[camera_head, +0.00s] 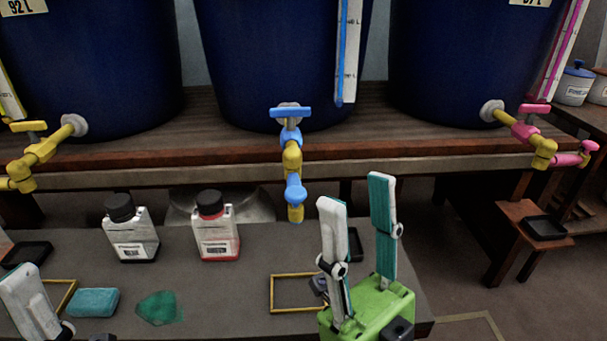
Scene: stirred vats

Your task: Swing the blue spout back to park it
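The blue spout (294,190) hangs from the tap of the middle vat (275,60). It has yellow and blue sections, a blue T-handle (290,112) on top, and reaches out past the shelf edge toward me, its end pointing down. My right gripper (357,190) is open and empty, fingers pointing up, to the right of the spout and apart from it. My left gripper (28,300) shows only partly at the lower left corner, far from the spout. One pale finger is visible; the rest is cut off.
A yellow tap (40,150) is at left and a pink one (540,140) at right. The grey bench (265,245) holds a black-capped bottle (132,235), a red-labelled bottle (215,232), a teal sponge (93,302), a green patch (160,307) and a yellow frame (295,275).

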